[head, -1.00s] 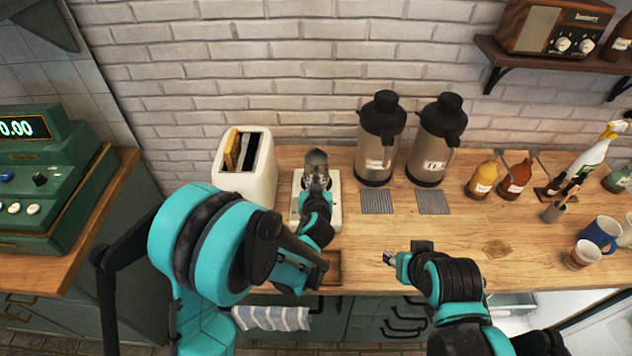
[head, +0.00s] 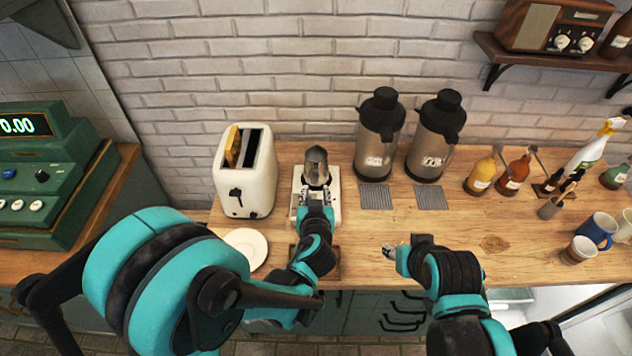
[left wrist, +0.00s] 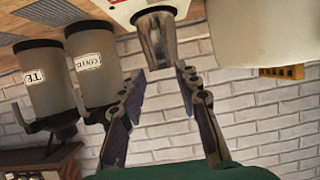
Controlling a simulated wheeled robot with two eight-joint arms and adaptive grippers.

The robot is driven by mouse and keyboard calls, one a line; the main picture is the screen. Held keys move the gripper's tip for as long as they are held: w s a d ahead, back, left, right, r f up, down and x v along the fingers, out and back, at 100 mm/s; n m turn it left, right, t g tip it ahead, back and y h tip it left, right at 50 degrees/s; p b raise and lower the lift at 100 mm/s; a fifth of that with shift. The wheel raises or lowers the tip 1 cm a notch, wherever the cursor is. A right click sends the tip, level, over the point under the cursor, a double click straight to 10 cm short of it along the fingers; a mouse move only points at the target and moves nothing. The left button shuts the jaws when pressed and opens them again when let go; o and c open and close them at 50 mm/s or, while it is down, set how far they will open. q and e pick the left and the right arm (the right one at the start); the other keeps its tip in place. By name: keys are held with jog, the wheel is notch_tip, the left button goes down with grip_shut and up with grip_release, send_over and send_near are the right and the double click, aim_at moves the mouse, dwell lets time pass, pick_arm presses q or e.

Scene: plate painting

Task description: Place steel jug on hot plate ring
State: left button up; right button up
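The steel jug (head: 316,167) stands upright on the white hot plate (head: 299,211), toward its back half. The ring under it is hidden. In the left wrist view, the steel jug (left wrist: 157,42) shows just beyond my fingertips, on the hot plate (left wrist: 126,9). My left gripper (head: 317,197) is in front of the jug, low over the hot plate. In the left wrist view, my left gripper (left wrist: 161,72) has its two fingers spread, with nothing between them. My right gripper (head: 389,252) hangs over the counter's front right of the hot plate; its fingers are too small to read.
A toaster (head: 245,180) stands left of the hot plate. Two flasks, one (head: 379,140) nearer, stand to its right behind grey mats (head: 376,196). A white saucer (head: 245,248) lies in front of the toaster. Bottles and mugs (head: 598,230) are far right. Counter right of the mats is partly clear.

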pick_arm(q)
jog(key=s+a+r+g+y, duration=0.1)
jog(key=s+a+r+g, duration=0.15)
jog(key=a, duration=0.35)
jog(key=s+a+r+g+y, duration=0.1)
jog(key=s+a, duration=0.3)
jog(key=a, duration=0.2)
jog(key=s+a+r+g+h, duration=0.1)
jog(key=s+a+g+h, duration=0.1)
jog(key=s, duration=1)
jog(key=a+g, duration=0.1)
jog(key=a, duration=0.1)
jog(key=shift+s+a+r, duration=0.15)
jog(key=shift+a+r, duration=0.05)
jog(key=shift+a, duration=0.1)
